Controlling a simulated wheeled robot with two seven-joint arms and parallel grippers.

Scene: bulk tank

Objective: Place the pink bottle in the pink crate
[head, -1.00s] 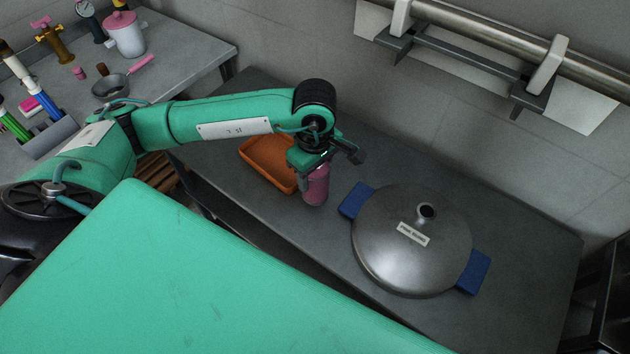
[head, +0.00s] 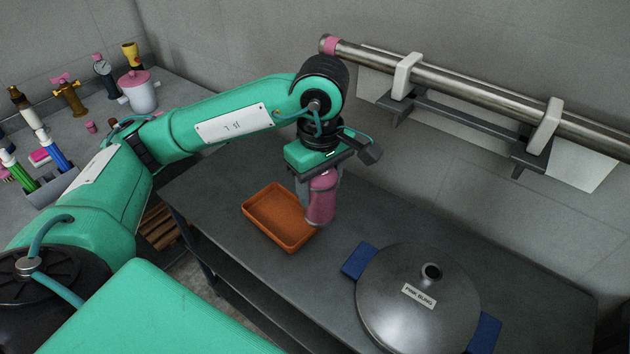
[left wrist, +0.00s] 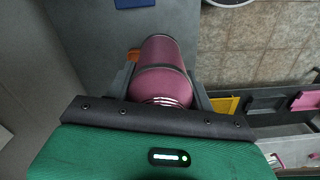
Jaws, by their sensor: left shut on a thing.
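The pink bottle (head: 321,200) hangs upright in my left gripper (head: 320,188), whose fingers are shut around its sides. In the head view it appears raised above the grey table, just right of the orange tray. In the left wrist view the pink bottle (left wrist: 161,65) lies between the two fingers of the left gripper (left wrist: 162,82). A pink open-topped box (left wrist: 304,101), perhaps the pink crate, shows only in part at the right edge of the left wrist view. No pink crate shows in the head view. My right gripper is not in view.
The orange tray (head: 249,214) stands empty on the grey table (head: 225,180). A round metal lid (head: 390,298) with blue handles stands at the table's front right. A wall rail (head: 470,96) runs behind. A yellow box (left wrist: 224,105) shows beside the pink one.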

